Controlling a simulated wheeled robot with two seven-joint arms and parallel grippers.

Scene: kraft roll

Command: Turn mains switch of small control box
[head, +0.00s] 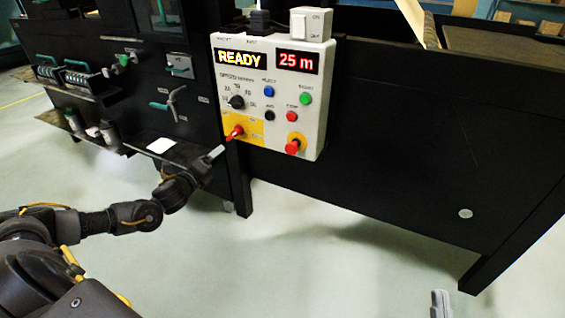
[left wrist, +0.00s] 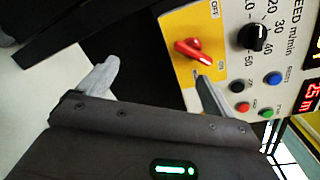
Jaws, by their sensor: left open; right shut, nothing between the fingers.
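The small control box (head: 272,90) is pale grey, with lit displays reading READY and 25 m. Its red mains switch (head: 235,132) sits on a yellow plate at the lower left, its handle slanted. In the left wrist view the red switch (left wrist: 192,50) lies above the gap between the fingers, near the right finger. My left gripper (head: 214,154) is just below and left of the box. It is open and empty, also in the left wrist view (left wrist: 155,88); I cannot tell if a finger touches the box. My right gripper (head: 441,303) is shut and empty at the bottom edge, far from the box.
A red emergency stop knob (head: 294,145) on yellow juts out right of the switch. A black speed knob (head: 236,102) and coloured buttons lie above. A black machine panel (head: 420,140) stands behind and right. A ledge with bottles (head: 90,130) is left. The floor in front is clear.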

